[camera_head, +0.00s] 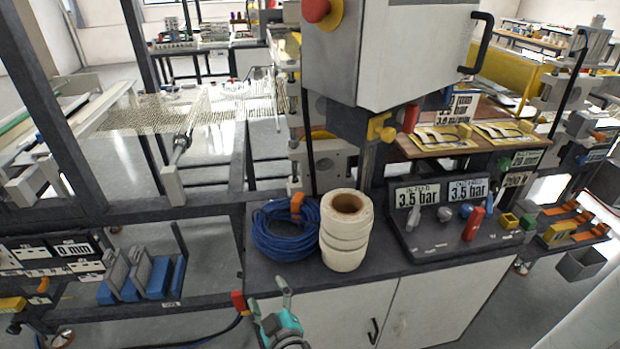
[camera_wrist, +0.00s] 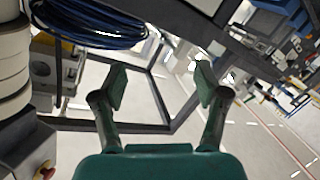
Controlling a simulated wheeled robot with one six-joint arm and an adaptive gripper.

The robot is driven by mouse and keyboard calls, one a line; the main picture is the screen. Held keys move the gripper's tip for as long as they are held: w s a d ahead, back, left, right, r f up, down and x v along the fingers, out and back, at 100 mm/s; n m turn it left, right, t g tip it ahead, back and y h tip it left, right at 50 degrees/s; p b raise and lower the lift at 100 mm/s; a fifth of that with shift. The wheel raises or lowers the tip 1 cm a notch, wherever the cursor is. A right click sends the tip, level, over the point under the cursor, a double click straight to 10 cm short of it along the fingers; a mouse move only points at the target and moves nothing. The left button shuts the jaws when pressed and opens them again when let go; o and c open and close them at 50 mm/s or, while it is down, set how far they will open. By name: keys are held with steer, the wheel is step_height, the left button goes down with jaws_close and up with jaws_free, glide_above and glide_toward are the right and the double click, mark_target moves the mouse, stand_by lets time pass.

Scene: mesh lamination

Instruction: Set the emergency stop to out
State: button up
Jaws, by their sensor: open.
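A red emergency stop button (camera_head: 316,10) on a yellow base sits on the upper left corner of the grey cabinet, at the top edge of the head view. I cannot tell whether it is pressed in or out. My teal gripper (camera_head: 268,297) is at the bottom of the head view, in front of the workbench and well below the button. In the wrist view my gripper (camera_wrist: 162,85) has its two fingers wide apart with nothing between them. A red knob (camera_wrist: 45,172) with some yellow shows at that view's lower left; I cannot tell what it belongs to.
White tape rolls (camera_head: 345,250) and a blue cable coil (camera_head: 283,245) stand on the bench behind my gripper. A gauge panel (camera_head: 455,225) is to their right. The grey cabinet (camera_head: 385,55) overhangs the bench. Dark frame bars (camera_head: 85,150) stand at the left.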

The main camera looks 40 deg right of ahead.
mark_target(308, 8)
steer(key=w+d+r+m+g+h, duration=0.25)
steer(key=w+r+m+h, duration=0.35)
steer(key=r, duration=0.7)
steer(key=w+d+r+m+g+h, duration=0.15)
steer(key=w+d+r+h, duration=0.25)
steer(key=w+r, duration=0.65)
steer(key=s+r+m+g+h, duration=0.1)
steer(key=s+r+m+g, duration=0.35)
steer(key=r, duration=0.65)
steer(key=s+d+r+m+g+h, duration=0.1)
steer(key=s+r+m+g, duration=0.4)
steer(key=r, duration=0.6)
steer(key=s+r+m+g, duration=0.25)
steer(key=r+m, duration=0.45)
steer(key=r, duration=0.4)
steer(key=shift+g, duration=0.3)
steer(key=d, duration=1)
steer(key=shift+d+f, duration=0.15)
steer(key=shift+d, duration=0.1)
steer(key=shift+c, duration=0.2)
